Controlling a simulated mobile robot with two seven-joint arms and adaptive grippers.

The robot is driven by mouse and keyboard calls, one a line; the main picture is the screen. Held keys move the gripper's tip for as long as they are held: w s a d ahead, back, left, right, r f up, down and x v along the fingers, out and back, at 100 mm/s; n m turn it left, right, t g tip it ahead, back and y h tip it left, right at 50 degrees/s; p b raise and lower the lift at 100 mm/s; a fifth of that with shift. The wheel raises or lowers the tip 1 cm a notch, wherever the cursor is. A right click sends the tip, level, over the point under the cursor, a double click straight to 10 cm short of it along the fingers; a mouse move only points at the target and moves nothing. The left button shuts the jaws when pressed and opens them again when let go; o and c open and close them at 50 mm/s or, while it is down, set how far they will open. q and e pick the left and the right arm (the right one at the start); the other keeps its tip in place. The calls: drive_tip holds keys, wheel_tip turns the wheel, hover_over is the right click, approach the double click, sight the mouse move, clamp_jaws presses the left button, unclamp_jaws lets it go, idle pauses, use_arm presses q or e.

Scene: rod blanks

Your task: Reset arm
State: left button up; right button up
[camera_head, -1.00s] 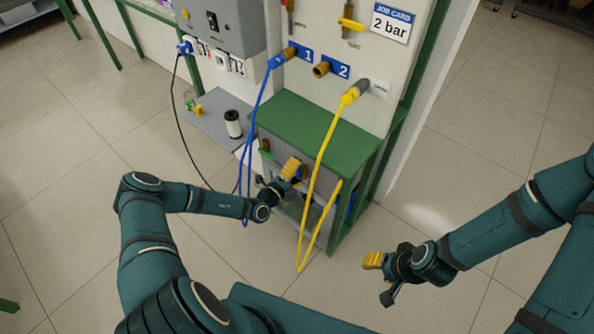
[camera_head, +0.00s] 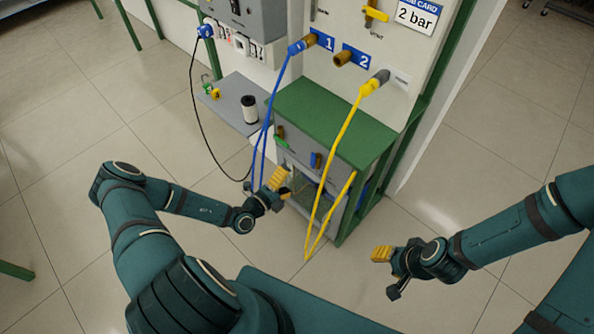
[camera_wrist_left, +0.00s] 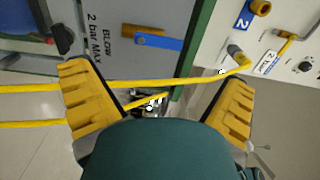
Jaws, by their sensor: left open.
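My left gripper (camera_head: 272,190) is open in front of the grey unit under the green bench top (camera_head: 340,115). In the left wrist view its two yellow-padded fingers (camera_wrist_left: 160,88) stand wide apart. A yellow hose (camera_wrist_left: 150,83) crosses that view behind them, and I see nothing gripped. My right gripper (camera_head: 385,268) is at the lower right over the floor, apart from the bench. One yellow pad shows, and its opening is unclear. In the head view the yellow hose (camera_head: 338,140) hangs in a loop from the panel's right port. A blue hose (camera_head: 268,125) hangs from port 1.
Port 2 (camera_head: 345,57) has no hose. A grey shelf (camera_head: 228,105) holds a black-and-white cylinder (camera_head: 249,110) and small fittings. A black cable (camera_head: 197,110) hangs from a blue plug. A job card (camera_head: 415,15) reads 2 bar. Tiled floor (camera_head: 470,170) is clear at right.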

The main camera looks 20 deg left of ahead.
use_arm(q)
drive_tip(key=shift+s+a, duration=0.2)
drive_tip(key=shift+s, duration=0.3)
drive_tip(key=s+d+r+m+g+h, duration=0.1)
drive_tip(key=s+d+m+g+h, duration=0.35)
drive_tip(key=d+m, duration=0.35)
drive_tip(key=s+d+r+m+g+h, duration=0.1)
drive_tip(key=s+d+m+g+h, duration=0.25)
drive_tip(key=d+m+g, duration=0.3)
drive_tip(key=s+d+f+m+g+y, duration=0.15)
drive_tip(key=s+m+g+y, duration=0.6)
drive_tip(key=m, duration=1.25)
drive_tip(key=r+m+t+y, duration=0.1)
drive_tip(key=m, duration=0.3)
drive_tip(key=w+r+m+t+y, duration=0.1)
drive_tip(key=r+m, duration=0.1)
drive_tip(key=m, duration=0.3)
drive_tip(key=r+m+t+y, duration=0.1)
drive_tip(key=r+m, duration=0.1)
drive_tip(key=m, duration=0.3)
drive_tip(key=shift+w+a+r, duration=0.15)
drive_tip(key=shift+a, duration=0.15)
